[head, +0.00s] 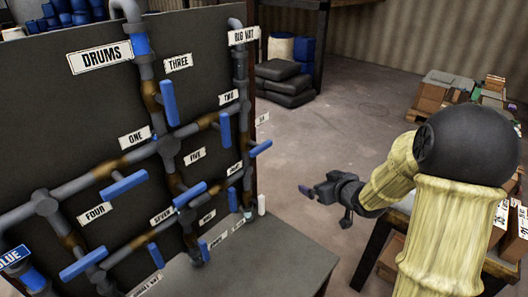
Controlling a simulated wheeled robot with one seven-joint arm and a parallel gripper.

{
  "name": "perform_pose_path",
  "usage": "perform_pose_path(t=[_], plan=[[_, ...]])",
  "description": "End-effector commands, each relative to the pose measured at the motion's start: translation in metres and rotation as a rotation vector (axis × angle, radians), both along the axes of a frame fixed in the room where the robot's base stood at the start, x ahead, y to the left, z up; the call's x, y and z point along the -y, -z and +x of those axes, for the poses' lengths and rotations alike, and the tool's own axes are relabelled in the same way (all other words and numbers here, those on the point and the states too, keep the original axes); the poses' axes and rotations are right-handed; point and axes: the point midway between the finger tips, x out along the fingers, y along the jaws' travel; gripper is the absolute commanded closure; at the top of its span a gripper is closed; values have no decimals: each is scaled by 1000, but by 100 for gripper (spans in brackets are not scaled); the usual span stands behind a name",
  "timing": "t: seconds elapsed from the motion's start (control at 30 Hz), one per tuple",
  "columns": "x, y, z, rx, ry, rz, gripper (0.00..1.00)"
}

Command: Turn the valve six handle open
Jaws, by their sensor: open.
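A dark upright panel carries grey pipes with several blue lever handles and white name labels. The label at its right edge (262,118) is small and blurred; it seems to read SIX. The blue handle (261,148) just below it, on the right-hand pipe, sticks out to the right, tilted slightly up; I take it for the valve six handle, but cannot be sure. My gripper (313,191) is to the right of the panel, open and empty, pointing left. It is apart from every handle.
Other blue handles, such as the one by THREE (169,103) and the one by SEVEN (176,195), crowd the panel. A grey tabletop (265,262) lies below. The floor (340,120) behind my gripper is clear.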

Motion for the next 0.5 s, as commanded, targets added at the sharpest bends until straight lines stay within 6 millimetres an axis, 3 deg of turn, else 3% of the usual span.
perform_pose_path(t=[0.17,0.3,0.5], plan=[[-21,-7,24,188,-225,179,0],[-32,-16,22,291,-379,317,0],[-37,-23,15,340,-467,399,0]])
